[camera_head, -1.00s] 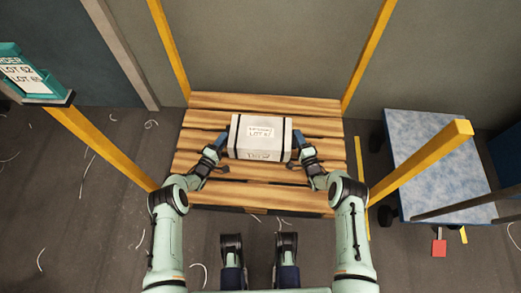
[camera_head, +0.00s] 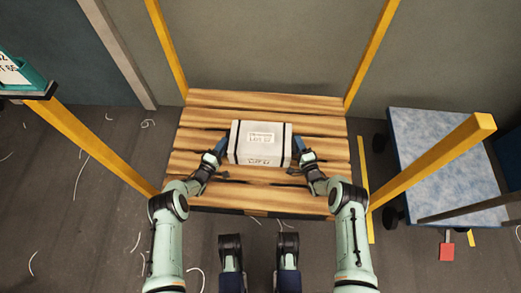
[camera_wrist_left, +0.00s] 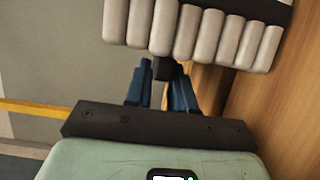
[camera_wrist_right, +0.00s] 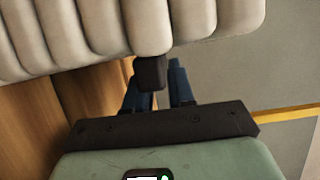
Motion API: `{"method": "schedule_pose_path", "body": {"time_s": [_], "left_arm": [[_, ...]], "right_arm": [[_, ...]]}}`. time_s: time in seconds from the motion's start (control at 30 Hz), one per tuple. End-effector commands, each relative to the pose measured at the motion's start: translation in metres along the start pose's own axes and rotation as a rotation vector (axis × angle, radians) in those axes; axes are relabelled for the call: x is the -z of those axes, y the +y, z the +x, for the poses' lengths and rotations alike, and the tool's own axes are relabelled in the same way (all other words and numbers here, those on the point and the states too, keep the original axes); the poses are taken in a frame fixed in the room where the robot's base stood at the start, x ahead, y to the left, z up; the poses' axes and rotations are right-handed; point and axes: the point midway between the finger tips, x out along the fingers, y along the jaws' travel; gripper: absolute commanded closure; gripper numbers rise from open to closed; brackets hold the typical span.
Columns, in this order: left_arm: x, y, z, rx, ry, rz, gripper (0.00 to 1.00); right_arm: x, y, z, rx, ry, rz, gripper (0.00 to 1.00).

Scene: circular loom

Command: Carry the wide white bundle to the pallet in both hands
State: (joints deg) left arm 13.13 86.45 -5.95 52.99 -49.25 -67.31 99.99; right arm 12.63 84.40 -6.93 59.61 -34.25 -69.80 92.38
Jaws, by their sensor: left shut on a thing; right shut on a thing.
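The wide white bundle (camera_head: 262,130) has dark straps near both ends and printed labels. It is level over the middle of the wooden pallet (camera_head: 265,101); I cannot tell whether it touches the slats. My left gripper (camera_head: 221,147) is at its left end, and my right gripper (camera_head: 298,147) is at its right end. In the left wrist view, the left fingers (camera_wrist_left: 163,88) are shut on a dark tab beside the bundle's ribbed white side (camera_wrist_left: 190,30). In the right wrist view, the right fingers (camera_wrist_right: 158,85) are shut on a similar tab by the bundle (camera_wrist_right: 140,25).
Yellow posts (camera_head: 168,45) stand around the pallet's corners. A blue-topped table (camera_head: 440,150) stands at the right, with a red tag (camera_head: 447,252) near it. A teal sign holder (camera_head: 20,80) is at the left. White thread scraps lie on the grey floor.

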Motion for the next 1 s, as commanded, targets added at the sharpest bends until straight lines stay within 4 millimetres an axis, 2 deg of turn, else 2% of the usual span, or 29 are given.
{"method": "schedule_pose_path", "body": {"time_s": [0.03, 0.07, 0.1, 0.13, 0.43, 0.57, 0.77, 1.0], "left_arm": [[0.002, -0.001, 0.002, -0.009, 0.002, 0.002, 1.00], [0.001, -0.004, 0.000, 0.000, 0.001, 0.000, 0.70], [0.001, -0.002, 0.000, 0.000, 0.001, 0.000, 0.57], [0.001, -0.002, 0.000, 0.000, 0.001, 0.000, 0.51], [0.000, -0.002, -0.001, 0.000, 0.000, 0.000, 0.51], [0.001, -0.002, -0.007, 0.001, 0.001, -0.001, 0.51], [0.002, -0.003, -0.038, 0.003, 0.002, -0.003, 0.51], [0.002, -0.002, -0.088, 0.003, 0.004, -0.002, 0.51]], "right_arm": [[0.002, 0.001, 0.002, 0.009, 0.002, -0.001, 1.00], [0.001, 0.004, 0.000, -0.001, 0.002, 0.000, 0.70], [0.001, 0.003, 0.000, 0.000, 0.002, 0.000, 0.57], [0.001, 0.002, 0.000, 0.000, 0.001, 0.000, 0.51], [0.000, 0.002, 0.000, 0.000, 0.000, 0.000, 0.51], [0.000, 0.002, 0.000, 0.000, 0.000, 0.000, 0.51], [0.000, 0.002, 0.000, 0.000, 0.000, 0.000, 0.51], [0.000, 0.002, 0.000, -0.001, 0.000, 0.000, 0.51]]}}
